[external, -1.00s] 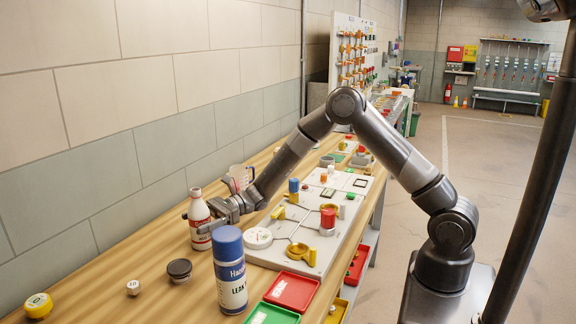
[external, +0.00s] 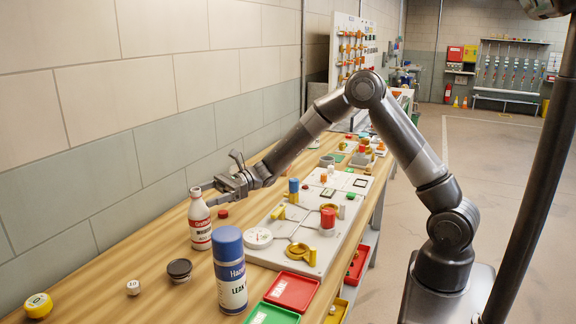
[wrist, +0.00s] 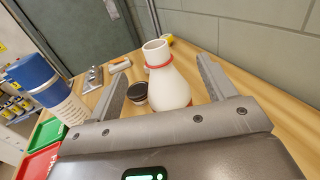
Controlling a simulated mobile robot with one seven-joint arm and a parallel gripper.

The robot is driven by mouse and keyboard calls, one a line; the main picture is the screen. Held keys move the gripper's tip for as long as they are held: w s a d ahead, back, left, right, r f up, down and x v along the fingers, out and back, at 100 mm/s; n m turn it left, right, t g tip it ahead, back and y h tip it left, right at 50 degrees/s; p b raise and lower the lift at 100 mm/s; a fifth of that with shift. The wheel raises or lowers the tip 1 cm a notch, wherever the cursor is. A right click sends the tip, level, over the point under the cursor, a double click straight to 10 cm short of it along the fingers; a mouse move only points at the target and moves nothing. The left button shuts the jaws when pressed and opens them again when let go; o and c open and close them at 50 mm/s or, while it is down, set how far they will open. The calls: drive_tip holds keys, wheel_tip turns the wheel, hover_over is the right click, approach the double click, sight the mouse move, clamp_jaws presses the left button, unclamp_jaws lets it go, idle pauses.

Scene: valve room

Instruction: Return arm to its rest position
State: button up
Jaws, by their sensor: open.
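My gripper (external: 224,186) is open and raised above the wooden bench, at the bench's left part in the external view. A white bottle (external: 199,225) with red bands stands upright on the bench just to the left of the fingers. In the wrist view, the white bottle (wrist: 170,88) shows between the two spread fingers of my gripper (wrist: 162,66); the jaws are not closed on it. Whether a finger touches the bottle's neck I cannot tell. My arm is bent, with its elbow high over the bench's right side.
A grey valve board (external: 330,228) and a red tray (external: 291,291) lie right.

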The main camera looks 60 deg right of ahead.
drive_tip(key=s+d+r+n+g+h, duration=0.1)
drive_tip(key=s+r+n+g+h, duration=0.2)
drive_tip(key=s, duration=0.4)
drive_tip(key=s+d+r+n+h, duration=0.1)
drive_tip(key=s+n+h, duration=0.1)
drive_tip(key=s+n, duration=0.45)
drive_tip(key=s+d+r+n+g+h, duration=0.2)
drive_tip(key=s+r+n+h, duration=0.15)
drive_tip(key=s, duration=0.45)
drive_tip(key=s+d+n+t+h, duration=0.2)
drive_tip(key=s+d+n+h, duration=0.2)
drive_tip(key=s+d, duration=0.3)
drive_tip(key=s+d+r+n+t+h, duration=0.1)
drive_tip(key=s+d+n+h, duration=0.3)
drive_tip(key=s+d, duration=0.4)
drive_tip(key=s+n, duration=0.1)
drive_tip(key=s, duration=0.2)
drive_tip(key=shift+s+t, duration=0.35)
drive_tip(key=shift+t, duration=0.05)
